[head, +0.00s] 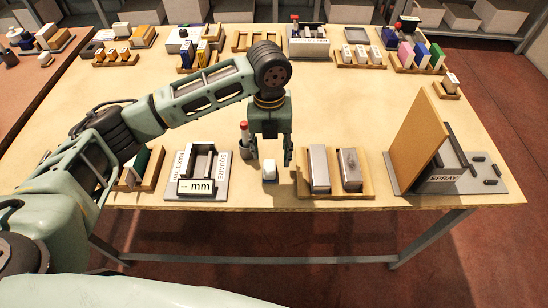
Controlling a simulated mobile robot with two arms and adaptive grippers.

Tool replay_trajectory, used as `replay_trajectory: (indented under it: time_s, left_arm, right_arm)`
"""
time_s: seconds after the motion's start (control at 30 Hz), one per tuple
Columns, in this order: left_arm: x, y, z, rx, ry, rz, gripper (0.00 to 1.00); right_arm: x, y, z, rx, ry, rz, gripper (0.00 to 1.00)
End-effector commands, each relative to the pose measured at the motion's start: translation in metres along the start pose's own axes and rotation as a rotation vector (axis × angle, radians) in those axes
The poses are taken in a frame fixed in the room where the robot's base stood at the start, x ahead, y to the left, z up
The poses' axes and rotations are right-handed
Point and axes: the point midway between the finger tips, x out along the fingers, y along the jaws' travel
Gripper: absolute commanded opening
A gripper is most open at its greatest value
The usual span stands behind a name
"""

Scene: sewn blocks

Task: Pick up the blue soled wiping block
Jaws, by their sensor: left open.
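A small white block (269,170) stands near the front edge of the table, between the square gauge and the tray of metal blocks. A bluish band seems to show at its bottom, so it looks like the blue soled wiping block. My left gripper (271,157) points down with its fingers apart. In the picture its fingertips are just above and to either side of the white block. Nothing shows held between them, and I cannot tell the exact height gap. My right gripper is out of view.
A gauge marked SQUARE (222,178) with a "-- mm" display stands left of the block. A wooden tray (335,193) with two metal blocks is close on the right. Further right are an upright tan board (417,140) and a SPRAY base (470,185). The table's middle is mostly clear.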

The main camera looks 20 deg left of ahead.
Motion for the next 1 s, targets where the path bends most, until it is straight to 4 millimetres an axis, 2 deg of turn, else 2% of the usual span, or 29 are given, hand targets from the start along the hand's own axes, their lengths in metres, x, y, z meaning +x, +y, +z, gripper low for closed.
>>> replay_trajectory:
  time_s: [0.17,0.4,0.5,0.7,0.93,1.0]
  left_arm:
    - [0.008,0.005,0.003,0.024,0.006,0.013,0.48]
    - [0.034,0.004,0.001,0.024,0.005,0.012,0.48]
    - [0.05,0.005,-0.002,0.023,0.006,0.012,0.48]
    - [0.072,0.005,-0.001,0.022,0.001,0.011,0.48]
    - [0.074,0.004,0.0,0.023,0.0,0.009,0.48]
    - [0.073,0.004,0.0,0.022,0.0,0.009,0.42]
  right_arm:
    - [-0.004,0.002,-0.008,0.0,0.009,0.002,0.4]
    - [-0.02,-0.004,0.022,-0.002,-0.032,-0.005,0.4]
    - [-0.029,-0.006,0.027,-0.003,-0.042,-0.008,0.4]
    - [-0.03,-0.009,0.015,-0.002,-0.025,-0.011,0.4]
    - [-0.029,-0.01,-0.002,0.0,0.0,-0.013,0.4]
    - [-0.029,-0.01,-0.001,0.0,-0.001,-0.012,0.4]
